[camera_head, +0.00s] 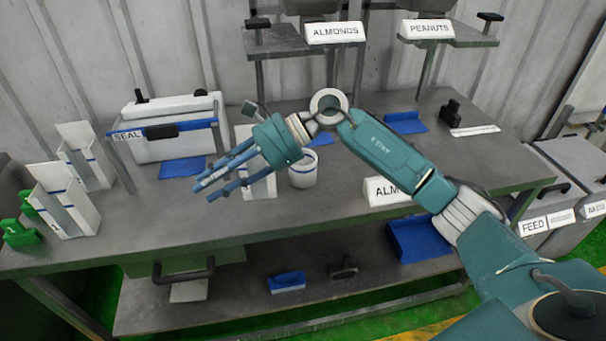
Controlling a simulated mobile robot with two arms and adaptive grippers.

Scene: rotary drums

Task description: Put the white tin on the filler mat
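The white tin (302,174) stands upright on the grey table near its middle, just right of my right gripper (207,190). My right gripper points to the lower left above the table. Its blue fingers are spread apart with nothing visible between them. A blue mat (321,138) lies behind my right wrist, below the almonds filler, and is partly hidden by the arm. Another blue mat (405,123) lies farther right, below the peanuts filler. I cannot tell which is the filler mat. My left gripper is out of view.
A sealer (172,120) with its own blue mat (182,168) stands at the left. White cartons (66,203) stand on the left edge, and another (259,184) stands behind my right fingers. An almonds label block (384,190) lies under my forearm. Bins (560,205) stand right.

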